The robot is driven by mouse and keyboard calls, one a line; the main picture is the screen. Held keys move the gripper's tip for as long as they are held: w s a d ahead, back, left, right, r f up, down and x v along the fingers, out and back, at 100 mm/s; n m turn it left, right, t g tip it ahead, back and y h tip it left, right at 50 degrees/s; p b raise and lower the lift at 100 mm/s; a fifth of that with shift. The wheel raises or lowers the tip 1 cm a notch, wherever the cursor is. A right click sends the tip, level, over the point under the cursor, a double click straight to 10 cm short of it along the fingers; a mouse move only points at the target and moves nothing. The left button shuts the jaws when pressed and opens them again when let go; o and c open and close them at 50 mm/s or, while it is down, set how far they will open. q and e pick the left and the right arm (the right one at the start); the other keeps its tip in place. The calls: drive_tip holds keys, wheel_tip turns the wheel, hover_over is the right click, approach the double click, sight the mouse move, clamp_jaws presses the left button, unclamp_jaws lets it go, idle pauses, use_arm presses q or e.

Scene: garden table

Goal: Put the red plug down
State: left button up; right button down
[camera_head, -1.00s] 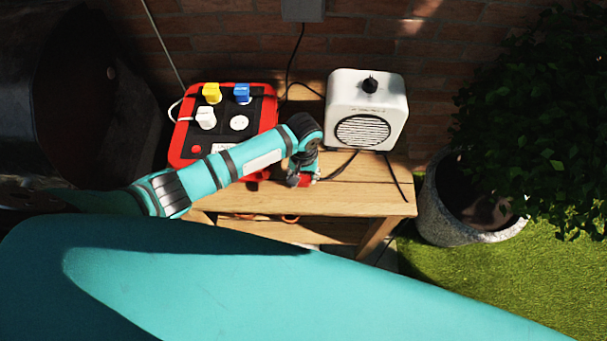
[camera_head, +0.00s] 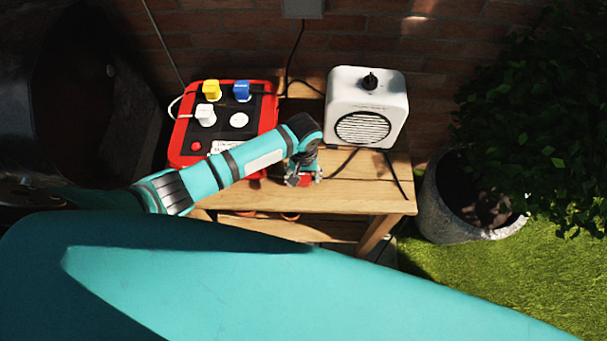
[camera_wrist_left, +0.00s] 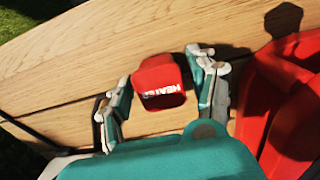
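The red plug (camera_wrist_left: 158,84), marked HEATER, is on the wooden table between the fingers of my left gripper (camera_wrist_left: 160,72). In the wrist view the two fingers stand spread on either side of it, with a narrow gap at its right side. The gripper is open around the plug. In the head view my left gripper (camera_head: 305,180) points down near the table's front edge, with the plug (camera_head: 305,181) partly hidden between its fingers. My right gripper is not in view.
A red-framed power box (camera_head: 174,150) with yellow, blue and white plugs stands left of the gripper. A white heater (camera_head: 394,90) stands behind right, its dark cable on the table. The table's right front (camera_head: 365,200) is clear. A potted bush (camera_head: 445,205) stands right.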

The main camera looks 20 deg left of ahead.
sight(304, 175)
use_arm(q)
wheel_tip(304, 175, up, 13)
idle(0.6)
idle(0.4)
